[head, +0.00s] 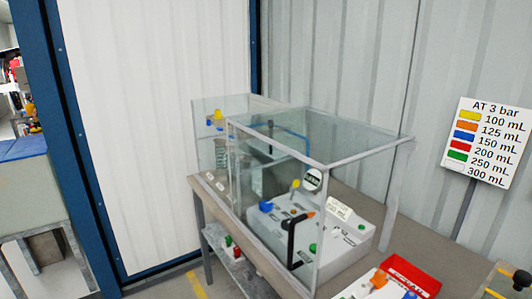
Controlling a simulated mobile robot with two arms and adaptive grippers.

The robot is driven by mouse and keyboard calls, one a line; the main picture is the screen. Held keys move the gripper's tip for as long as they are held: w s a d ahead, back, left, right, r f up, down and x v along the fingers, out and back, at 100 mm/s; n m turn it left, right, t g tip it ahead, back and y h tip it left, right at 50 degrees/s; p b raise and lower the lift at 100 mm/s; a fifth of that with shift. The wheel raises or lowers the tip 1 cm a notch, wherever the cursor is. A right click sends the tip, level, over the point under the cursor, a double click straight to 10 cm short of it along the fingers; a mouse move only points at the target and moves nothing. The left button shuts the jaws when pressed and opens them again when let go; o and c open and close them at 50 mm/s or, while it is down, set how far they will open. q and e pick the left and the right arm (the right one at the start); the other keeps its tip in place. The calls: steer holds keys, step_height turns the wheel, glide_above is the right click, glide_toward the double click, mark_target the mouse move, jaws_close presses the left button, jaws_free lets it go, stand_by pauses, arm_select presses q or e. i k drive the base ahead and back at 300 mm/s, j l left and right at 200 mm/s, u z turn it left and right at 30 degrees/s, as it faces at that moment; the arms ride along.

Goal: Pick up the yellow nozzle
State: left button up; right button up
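Neither of my grippers shows in the head view. Several small coloured parts are in sight, and I cannot tell for sure which is the yellow nozzle. A small yellow part (296,184) sits inside the clear enclosure, left of the round dial. Another yellow piece (218,114) is on a blue and orange part high in the clear box at the back left. An orange nozzle-like piece (379,279) lies at the front, left of a red tray (412,276).
A clear framed enclosure (330,150) stands on a table (392,262) around a white pump unit (345,240) with a black handle (291,240). A sign (487,141) lists colours and volumes. A lower shelf (228,262) holds red and green items. A blue post (75,130) stands left.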

mark_target(218, 113)
steer(key=i+j, duration=0.3)
steer(key=i+j+z, duration=0.1)
steer(key=i+j, duration=0.15)
steer(key=j, duration=0.15)
steer(key=i+j+z, duration=0.1)
steer(key=i+j, duration=0.45)
steer(key=j, duration=0.2)
steer(key=i+j+z, duration=0.1)
steer(key=i+j, duration=0.15)
steer(key=j, duration=0.15)
steer(key=i+j, duration=0.25)
steer(key=j, duration=0.15)
steer(key=z, duration=0.05)
